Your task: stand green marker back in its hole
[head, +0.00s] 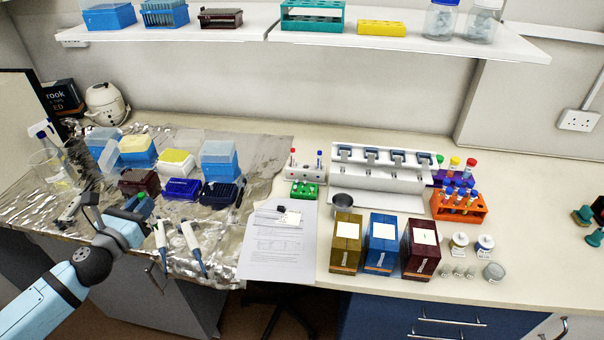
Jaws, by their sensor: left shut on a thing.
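My left gripper (138,207) is at the left front of the bench, over the foil-covered part. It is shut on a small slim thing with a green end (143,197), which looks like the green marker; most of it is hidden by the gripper. A white marker holder (305,172) stands near the middle of the bench, with a red-topped marker (292,156) and a blue-topped marker (319,158) upright in it. Its holes are too small to make out clearly. My right gripper is not in view.
Two pipettes (160,240) lie at the front edge right of my left gripper. Tip boxes, including a dark blue one (222,193), stand behind it. A green rack (304,190) and paper (275,245) lie before the holder. A white pipette stand (382,180) is to its right.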

